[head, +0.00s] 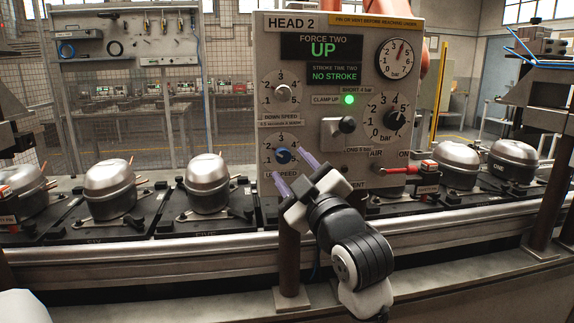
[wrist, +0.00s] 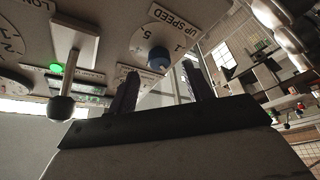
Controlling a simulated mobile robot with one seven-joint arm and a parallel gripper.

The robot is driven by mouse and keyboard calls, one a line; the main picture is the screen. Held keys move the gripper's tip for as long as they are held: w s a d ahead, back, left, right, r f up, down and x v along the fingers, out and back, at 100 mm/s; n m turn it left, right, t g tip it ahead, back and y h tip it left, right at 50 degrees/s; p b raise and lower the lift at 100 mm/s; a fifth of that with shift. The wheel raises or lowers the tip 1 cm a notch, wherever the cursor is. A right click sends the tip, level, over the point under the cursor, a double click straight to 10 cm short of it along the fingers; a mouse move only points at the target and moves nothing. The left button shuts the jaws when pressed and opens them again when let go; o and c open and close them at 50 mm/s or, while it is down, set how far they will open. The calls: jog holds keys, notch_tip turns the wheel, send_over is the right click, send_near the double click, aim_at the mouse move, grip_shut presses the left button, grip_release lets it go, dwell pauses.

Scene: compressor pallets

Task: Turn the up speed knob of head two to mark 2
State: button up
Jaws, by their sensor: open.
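I see no contact; the gap in depth is hard to judge.
The down speed knob (head: 283,93) is above. The clamp lever (head: 347,125) and red-handled air valve (head: 400,169) are to the right. Compressors (head: 207,184) on black pallets line the conveyor on both sides. A metal rail (head: 150,250) runs in front.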

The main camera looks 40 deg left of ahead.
jog(key=b+v, duration=0.1)
jog(key=v, duration=0.9)
jog(key=shift+b, duration=0.3)
